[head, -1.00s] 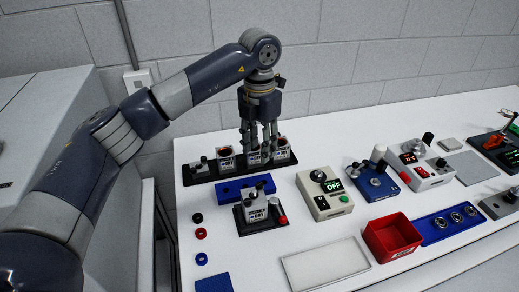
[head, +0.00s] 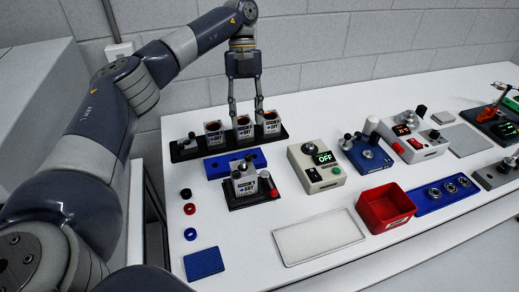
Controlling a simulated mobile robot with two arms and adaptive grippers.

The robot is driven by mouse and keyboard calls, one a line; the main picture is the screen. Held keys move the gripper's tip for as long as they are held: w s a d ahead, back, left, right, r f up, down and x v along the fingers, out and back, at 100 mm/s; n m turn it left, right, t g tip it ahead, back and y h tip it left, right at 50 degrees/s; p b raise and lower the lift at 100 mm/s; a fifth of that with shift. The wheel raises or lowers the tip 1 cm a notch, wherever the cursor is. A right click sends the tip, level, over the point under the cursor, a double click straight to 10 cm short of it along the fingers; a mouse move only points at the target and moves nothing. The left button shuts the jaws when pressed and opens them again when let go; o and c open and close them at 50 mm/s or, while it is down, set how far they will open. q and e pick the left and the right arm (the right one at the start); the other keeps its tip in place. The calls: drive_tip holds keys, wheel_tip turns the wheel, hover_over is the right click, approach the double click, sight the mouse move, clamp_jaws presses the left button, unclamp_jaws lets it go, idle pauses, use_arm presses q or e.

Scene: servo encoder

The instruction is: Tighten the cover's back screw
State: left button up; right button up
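A small grey servo unit (head: 244,183) with a printed label and dark parts on top sits on a black fixture (head: 240,205) near the front left of the table. The cover's back screw is too small to make out. My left gripper (head: 246,108) points down behind this unit, over a black rack (head: 190,152). Its two fingers are apart, with nothing seen held between them. Below them in the rack stands a labelled container (head: 243,130); I cannot tell whether the fingers touch it. My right gripper is not in view.
A blue block (head: 217,167) lies between rack and fixture. To the right are a controller with an OFF display (head: 318,172), a blue device (head: 366,156) and a red bin (head: 384,210). A white tray (head: 318,238) lies in front. Coloured rings (head: 189,209) lie at left.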

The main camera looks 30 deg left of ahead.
use_arm(q)
drive_tip(key=b, duration=0.1)
hover_over(249, 155)
drive_tip(key=w+a, duration=0.2)
wheel_tip(249, 155, down, 4)
drive_tip(key=f, duration=0.1)
drive_tip(key=p+x, duration=0.1)
drive_tip(key=x, duration=0.2)
drive_tip(key=shift+d+r, duration=0.1)
drive_tip(key=shift+d, duration=0.05)
drive_tip(key=shift+s+d+f, duration=0.15)
drive_tip(key=shift+s+f, duration=0.1)
drive_tip(key=shift+f, duration=0.4)
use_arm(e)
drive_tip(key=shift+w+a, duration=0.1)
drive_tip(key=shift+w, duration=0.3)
use_arm(q)
clamp_jaws()
